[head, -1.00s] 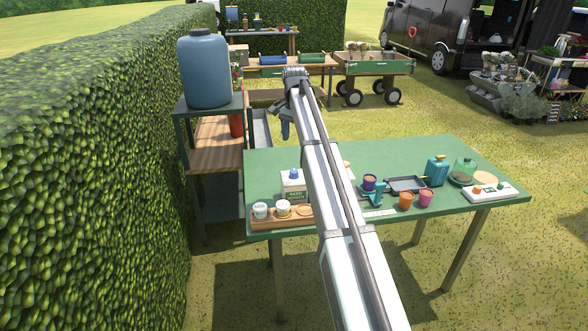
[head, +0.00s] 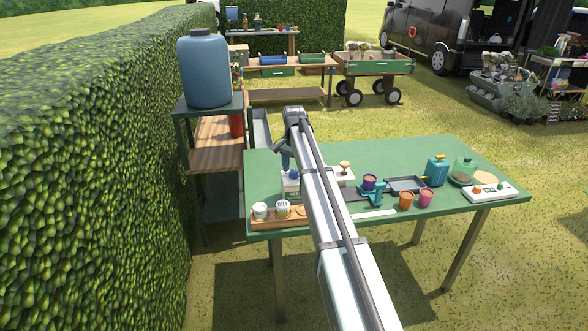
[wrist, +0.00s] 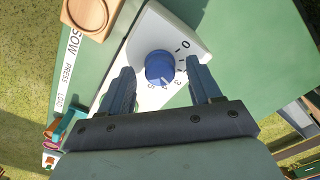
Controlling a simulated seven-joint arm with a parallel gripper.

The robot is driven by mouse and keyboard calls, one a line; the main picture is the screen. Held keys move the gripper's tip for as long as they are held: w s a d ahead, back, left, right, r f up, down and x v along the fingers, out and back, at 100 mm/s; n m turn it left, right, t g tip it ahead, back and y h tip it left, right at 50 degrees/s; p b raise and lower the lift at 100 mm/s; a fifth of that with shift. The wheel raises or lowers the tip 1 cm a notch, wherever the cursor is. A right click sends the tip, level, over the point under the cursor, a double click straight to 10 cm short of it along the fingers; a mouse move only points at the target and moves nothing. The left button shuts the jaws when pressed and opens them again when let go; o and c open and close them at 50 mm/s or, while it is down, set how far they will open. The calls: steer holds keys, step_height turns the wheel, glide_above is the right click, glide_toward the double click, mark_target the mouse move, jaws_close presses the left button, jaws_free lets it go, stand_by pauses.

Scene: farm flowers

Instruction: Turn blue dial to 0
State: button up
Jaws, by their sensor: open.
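The blue dial (wrist: 160,67) sits on a white panel (wrist: 165,28) with dark printed numbers around it. The 0 shows at its upper right in the wrist view, with other marks and numbers curving below. A pale pointer mark seems to lie on the dial's lower part, but I cannot tell exactly which number it faces. My gripper (wrist: 160,69) is open, with one finger on each side of the dial and visible gaps between.
A white label strip (wrist: 68,65) and a wooden piece (wrist: 70,18) lie beside the panel. A hedge stands left.

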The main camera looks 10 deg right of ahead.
steer(key=shift+f, duration=0.1)
steer(key=shift+c, duration=0.4)
steer(key=c, duration=1)
steer(key=shift+o, duration=0.2)
steer(key=n, duration=0.4)
steer(key=shift+n, duration=0.3)
steer(key=n, duration=0.9)
steer(key=shift+n, duration=2.1)
